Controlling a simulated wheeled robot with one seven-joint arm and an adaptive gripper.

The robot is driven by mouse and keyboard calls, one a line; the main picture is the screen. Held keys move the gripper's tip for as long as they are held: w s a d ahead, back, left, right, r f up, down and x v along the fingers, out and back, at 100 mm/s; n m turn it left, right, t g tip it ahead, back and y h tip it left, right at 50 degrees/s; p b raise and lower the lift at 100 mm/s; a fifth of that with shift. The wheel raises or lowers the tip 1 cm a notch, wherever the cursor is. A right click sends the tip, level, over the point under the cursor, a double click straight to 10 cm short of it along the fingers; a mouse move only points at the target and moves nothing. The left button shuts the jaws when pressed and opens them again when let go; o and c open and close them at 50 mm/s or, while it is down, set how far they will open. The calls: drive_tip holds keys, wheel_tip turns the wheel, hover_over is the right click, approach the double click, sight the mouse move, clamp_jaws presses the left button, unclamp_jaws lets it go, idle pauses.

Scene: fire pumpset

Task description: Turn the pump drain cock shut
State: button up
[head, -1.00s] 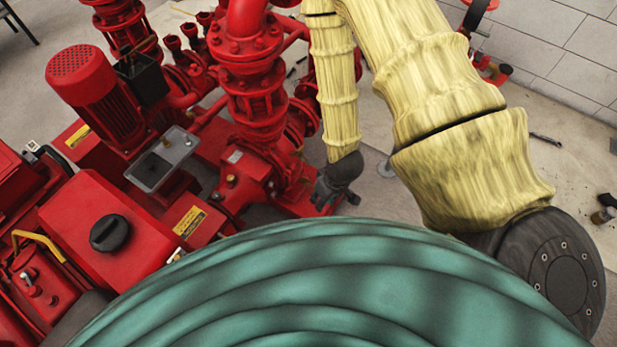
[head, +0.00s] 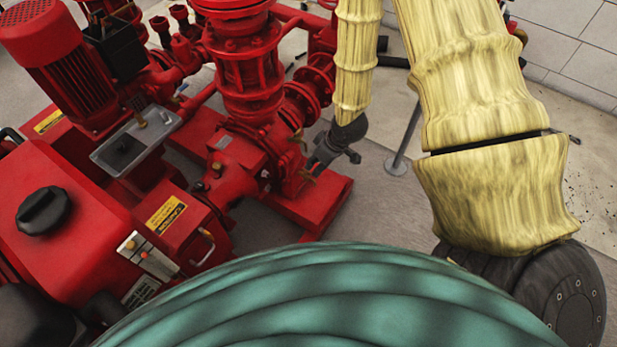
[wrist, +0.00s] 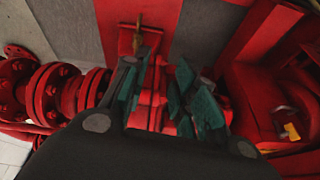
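A small brass cock with an upright handle (wrist: 138,35) shows in the wrist view, in front of a red plate, just beyond the tip of the left finger. I take it for the pump drain cock. My gripper (wrist: 163,78) is open, its teal-padded fingers apart with nothing held between them. In the head view my gripper (head: 318,163) is beside the lower right side of the red pump (head: 243,150), above its red base. A small brass-coloured spot shows by the fingertips there, but the cock's shape is too small to tell.
The red base plate (head: 325,205) juts out below the gripper. A grey metal tray (head: 125,148) and a red engine housing (head: 60,225) stand to the left. A thin grey post with a round foot (head: 397,165) stands on the floor to the right. Red flanged pipework (wrist: 55,92) fills the wrist view's left.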

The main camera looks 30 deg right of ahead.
sight(307, 171)
drive_tip(key=shift+n+t, duration=0.4)
drive_tip(key=shift+n, duration=0.2)
drive_tip(key=w+f+b, duration=0.2)
drive_tip(key=f+b, duration=0.1)
drive_tip(key=f, duration=0.1)
drive_tip(key=w+f+b, duration=0.3)
drive_tip(key=f, duration=0.2)
drive_tip(key=w+f+b, duration=0.3)
drive_tip(key=f, duration=0.1)
drive_tip(key=shift+d+f, duration=0.35)
drive_tip(key=shift+d, duration=0.05)
clamp_jaws()
